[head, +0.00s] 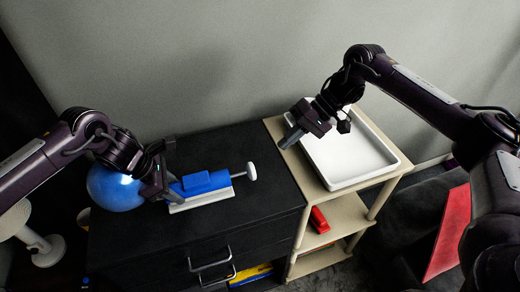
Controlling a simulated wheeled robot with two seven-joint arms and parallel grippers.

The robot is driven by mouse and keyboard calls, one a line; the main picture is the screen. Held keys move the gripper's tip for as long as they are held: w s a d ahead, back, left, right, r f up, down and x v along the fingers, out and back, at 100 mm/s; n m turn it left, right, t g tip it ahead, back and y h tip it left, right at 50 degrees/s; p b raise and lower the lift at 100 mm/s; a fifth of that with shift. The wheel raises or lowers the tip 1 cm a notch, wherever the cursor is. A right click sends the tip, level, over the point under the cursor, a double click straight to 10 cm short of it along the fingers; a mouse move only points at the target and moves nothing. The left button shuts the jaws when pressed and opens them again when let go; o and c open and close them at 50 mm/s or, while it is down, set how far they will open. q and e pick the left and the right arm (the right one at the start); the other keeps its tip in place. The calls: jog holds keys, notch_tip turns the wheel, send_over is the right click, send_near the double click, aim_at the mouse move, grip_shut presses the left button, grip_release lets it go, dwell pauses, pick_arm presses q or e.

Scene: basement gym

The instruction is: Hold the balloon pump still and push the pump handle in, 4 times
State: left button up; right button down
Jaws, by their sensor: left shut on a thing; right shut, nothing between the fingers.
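The blue balloon pump (206,184) lies on its white base on the black cabinet top. Its white pump handle (251,172) sticks out to the right on a short, thin rod. My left gripper (172,190) is shut on the left end of the pump. A shiny blue balloon (115,188) shows at the pump's left, partly hidden behind my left arm. My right gripper (289,138) is shut and empty, above the left edge of the shelf unit, up and to the right of the handle and apart from it.
The black cabinet (265,215) has drawers with metal handles. Beside it, a beige shelf unit (344,212) carries a white tray (350,157) and a red object (319,220) lower down. The cabinet top right of the handle is clear. The grey wall stands behind.

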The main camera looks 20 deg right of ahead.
dwell(0.4)
pick_arm(q)
jog(key=o, duration=1.1)
jog(key=shift+c, duration=0.2)
jog(key=v, duration=1.2)
jog(key=shift+f, duration=0.1)
